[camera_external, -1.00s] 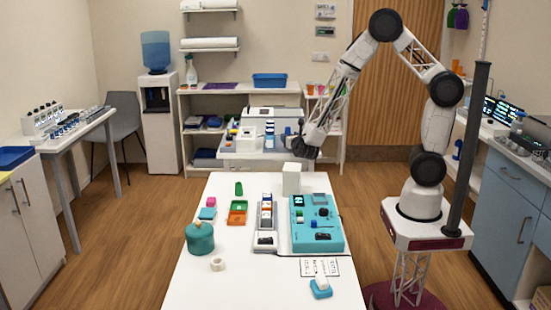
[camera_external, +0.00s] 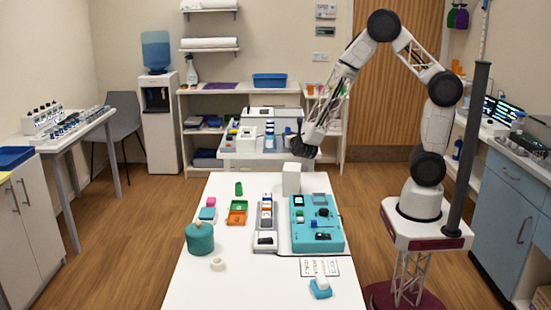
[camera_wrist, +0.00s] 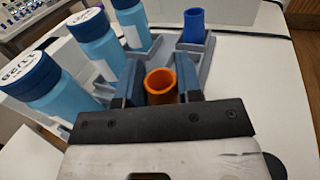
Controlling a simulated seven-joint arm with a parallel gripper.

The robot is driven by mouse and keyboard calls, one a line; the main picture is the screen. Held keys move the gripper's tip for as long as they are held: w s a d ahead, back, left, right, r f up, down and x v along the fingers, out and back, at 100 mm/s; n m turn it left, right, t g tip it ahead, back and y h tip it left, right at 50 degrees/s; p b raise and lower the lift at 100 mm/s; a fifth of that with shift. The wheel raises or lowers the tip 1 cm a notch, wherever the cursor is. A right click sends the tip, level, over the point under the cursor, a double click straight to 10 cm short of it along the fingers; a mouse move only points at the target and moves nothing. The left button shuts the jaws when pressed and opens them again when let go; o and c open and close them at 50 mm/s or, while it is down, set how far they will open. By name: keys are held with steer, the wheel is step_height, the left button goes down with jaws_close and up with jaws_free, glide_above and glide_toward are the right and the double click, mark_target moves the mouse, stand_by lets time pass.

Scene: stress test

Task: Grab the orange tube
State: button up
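The orange tube (camera_wrist: 162,84) is an open-topped hollow cylinder. In the wrist view it stands between the two dark blue fingers of my gripper (camera_wrist: 163,77), in line with the grey rack. In the external view my gripper (camera_external: 299,149) points down at the right end of the back side table, and the tube cannot be made out there.
A dark blue tube (camera_wrist: 194,25) stands in the grey rack (camera_wrist: 203,60) beyond the right finger. Several light blue bottles with navy caps, such as the nearest one (camera_wrist: 48,94), stand close on the left. The white work table (camera_external: 208,290) is in front.

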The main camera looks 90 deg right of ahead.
steer(key=c, duration=0.4)
steer(key=shift+r, duration=0.1)
steer(key=shift+r, duration=0.85)
steer(key=shift+s+r, duration=0.15)
steer(key=shift+r, duration=0.75)
steer(key=s+a, duration=0.2)
steer(key=s, duration=0.2)
steer(key=s+a+r, duration=0.1)
steer(key=s+a, duration=0.2)
steer(key=s, duration=0.2)
steer(key=s+a, duration=0.2)
steer(key=s, duration=0.3)
steer(key=shift+a+r, duration=0.15)
steer(key=shift+a, duration=0.05)
